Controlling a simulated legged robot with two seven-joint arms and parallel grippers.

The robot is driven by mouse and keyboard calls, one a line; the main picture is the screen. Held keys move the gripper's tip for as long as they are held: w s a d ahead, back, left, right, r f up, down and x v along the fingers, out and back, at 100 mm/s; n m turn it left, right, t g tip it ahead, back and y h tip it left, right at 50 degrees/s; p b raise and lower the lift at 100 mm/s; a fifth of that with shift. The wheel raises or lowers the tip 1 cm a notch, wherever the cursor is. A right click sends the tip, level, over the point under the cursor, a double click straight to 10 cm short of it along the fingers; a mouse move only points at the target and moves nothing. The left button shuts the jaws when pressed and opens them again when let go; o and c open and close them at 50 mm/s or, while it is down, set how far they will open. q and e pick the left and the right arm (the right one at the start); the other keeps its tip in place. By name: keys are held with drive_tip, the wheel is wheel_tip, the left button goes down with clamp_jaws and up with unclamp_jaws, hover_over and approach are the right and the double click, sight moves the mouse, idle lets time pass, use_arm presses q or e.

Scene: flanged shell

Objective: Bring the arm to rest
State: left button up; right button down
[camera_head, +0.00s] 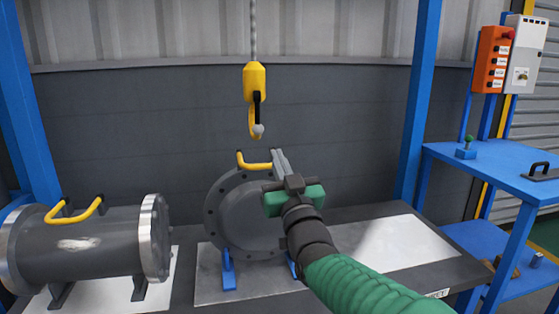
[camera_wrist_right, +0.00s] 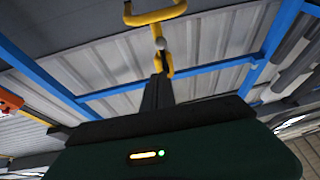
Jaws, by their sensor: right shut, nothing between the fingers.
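My right arm comes in from the lower right in the head view, with a green sleeve and a green gripper body. My right gripper (camera_head: 278,156) is shut and empty, its fingers pointing up beside the yellow handle (camera_head: 254,162) of the round grey flanged cover (camera_head: 240,213). I cannot tell whether the fingers touch the handle. In the right wrist view the dark fingers (camera_wrist_right: 158,88) are together, with yellow parts beyond them. The arm hides the cover's right side. My left gripper is in neither view.
A yellow hook (camera_head: 255,90) hangs on a chain above the cover. A grey flanged shell (camera_head: 90,245) with a yellow handle lies at the left. A blue bench (camera_head: 495,165) and an orange control box (camera_head: 493,60) stand at the right. A pale plate (camera_head: 395,243) is bare.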

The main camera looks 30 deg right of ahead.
drive_tip(key=shift+s+a+f, duration=0.2)
drive_tip(key=shift+s, duration=0.1)
drive_tip(key=shift+d, duration=0.1)
drive_tip(key=s+a+f+g+y+p, duration=0.1)
drive_tip(key=a+f+g, duration=0.15)
drive_tip(key=f, duration=0.65)
drive_tip(key=s+a+f+n+g+y, duration=0.15)
drive_tip(key=f+g, duration=0.25)
drive_tip(key=f, duration=0.6)
drive_tip(key=s+a+f+g+y+p, duration=0.1)
drive_tip(key=a+f+g, duration=0.2)
drive_tip(key=f, duration=0.6)
drive_tip(key=s+a+f+g+y+p, duration=0.1)
drive_tip(key=s+a+f+g, duration=0.1)
drive_tip(key=s+f+g, duration=0.5)
drive_tip(key=s+a+f+g+y, duration=0.1)
drive_tip(key=s+a+f+g, duration=0.2)
drive_tip(key=s+f, duration=0.85)
drive_tip(key=w+p+v, duration=0.2)
drive_tip(key=p+v, duration=1)
drive_tip(key=v, duration=0.1)
drive_tip(key=w+a+r+p+v, duration=0.1)
drive_tip(key=w+p+v, duration=0.1)
drive_tip(key=p+v, duration=1.1)
drive_tip(key=w+p+v, duration=0.3)
drive_tip(key=p+v, duration=1)
drive_tip(key=shift+a+r+n, duration=0.3)
drive_tip(key=shift+r+n, duration=0.15)
drive_tip(key=shift+r, duration=0.05)
